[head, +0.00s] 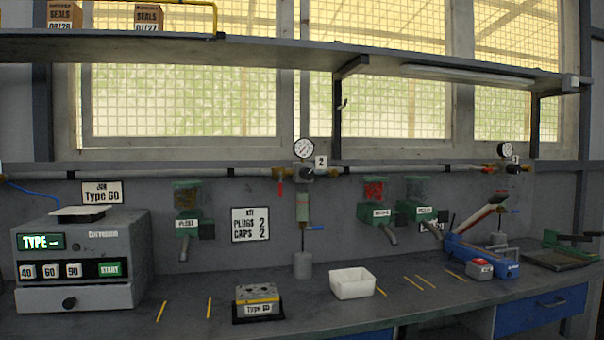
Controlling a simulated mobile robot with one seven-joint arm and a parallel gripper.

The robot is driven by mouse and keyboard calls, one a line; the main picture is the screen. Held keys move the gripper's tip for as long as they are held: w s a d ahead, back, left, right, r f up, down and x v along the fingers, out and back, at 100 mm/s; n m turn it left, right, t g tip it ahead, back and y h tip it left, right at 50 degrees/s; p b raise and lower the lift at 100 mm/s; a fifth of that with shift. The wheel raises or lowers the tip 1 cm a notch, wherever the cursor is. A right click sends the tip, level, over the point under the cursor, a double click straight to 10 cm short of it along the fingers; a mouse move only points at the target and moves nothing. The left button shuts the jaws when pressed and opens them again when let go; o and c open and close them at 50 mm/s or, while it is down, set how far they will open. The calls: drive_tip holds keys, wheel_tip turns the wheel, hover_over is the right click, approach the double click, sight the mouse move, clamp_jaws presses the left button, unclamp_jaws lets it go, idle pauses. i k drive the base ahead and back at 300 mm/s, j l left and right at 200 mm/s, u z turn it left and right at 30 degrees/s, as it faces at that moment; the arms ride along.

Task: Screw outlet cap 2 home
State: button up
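A valve block (257,298) labelled "Type 60" sits in a dark fixture on the front of the bench, left of the picture's middle. Its top is grey with yellow edges and small dark details, too small to tell ports or caps apart. I cannot make out outlet cap 2. A white open tray (352,284) stands to the right of the block; its inside looks empty, though the floor is only partly seen. My gripper is not in view.
A grey machine (82,258) with a "START" button stands at left. Green dispensers (187,222) hang on the wall. Yellow strips mark the bench (220,290). A shelf (250,48) overhangs.

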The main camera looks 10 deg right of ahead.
sight(332, 172)
drive_tip(key=i+l+u, duration=0.25)
drive_tip(key=i, duration=0.25)
drive_tip(key=i+l+u, duration=0.2)
drive_tip(key=i, duration=0.25)
